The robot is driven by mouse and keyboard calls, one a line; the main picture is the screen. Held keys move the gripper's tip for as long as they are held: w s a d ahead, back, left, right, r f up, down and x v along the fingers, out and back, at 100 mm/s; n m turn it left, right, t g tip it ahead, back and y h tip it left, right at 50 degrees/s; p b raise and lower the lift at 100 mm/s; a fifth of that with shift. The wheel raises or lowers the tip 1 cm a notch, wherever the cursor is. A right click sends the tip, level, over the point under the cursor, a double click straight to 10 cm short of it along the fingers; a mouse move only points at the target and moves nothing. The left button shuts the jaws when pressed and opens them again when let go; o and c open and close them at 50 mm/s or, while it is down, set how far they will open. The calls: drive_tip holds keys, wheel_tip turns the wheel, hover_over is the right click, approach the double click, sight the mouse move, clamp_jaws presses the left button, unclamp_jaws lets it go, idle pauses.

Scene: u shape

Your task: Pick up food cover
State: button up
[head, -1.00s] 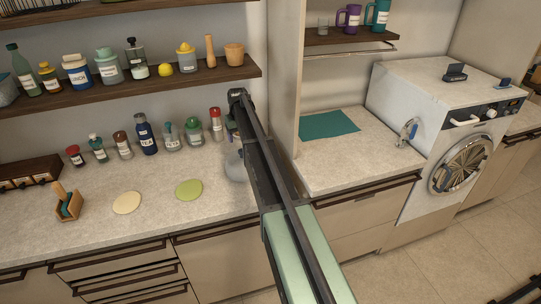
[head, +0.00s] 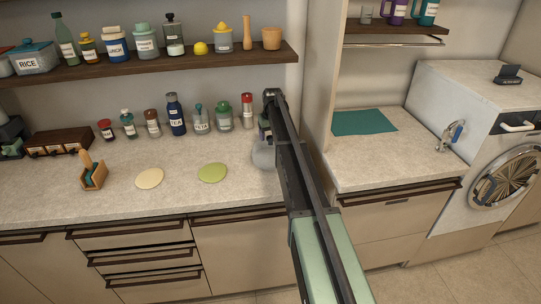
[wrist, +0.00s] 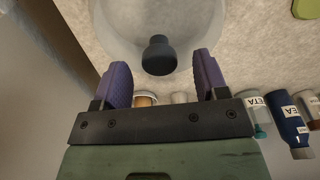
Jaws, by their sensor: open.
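The food cover is a clear dome with a dark round knob. In the wrist view the knob (wrist: 159,56) sits between the two purple fingers of my gripper (wrist: 162,72), and the clear dome spreads beyond it. The fingers are open with a gap on each side of the knob. In the head view the food cover (head: 262,156) stands on the counter, partly hidden behind my arm. My gripper (head: 264,127) is just above it there, mostly hidden by the arm.
Several bottles and jars, including a blue bottle (head: 175,114), line the back of the counter (head: 130,200). A green disc (head: 212,173) and a cream disc (head: 149,178) lie left of the cover. A shelf (head: 150,65) hangs above. A partition (head: 318,90) rises close on the right.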

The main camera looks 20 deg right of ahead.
wheel_tip(320, 180, down, 3)
drive_tip(key=shift+w+r+b, duration=0.15)
drive_tip(key=shift+b, duration=0.35)
drive_tip(key=shift+r, duration=0.25)
drive_tip(key=shift+c, duration=0.2)
clamp_jaws()
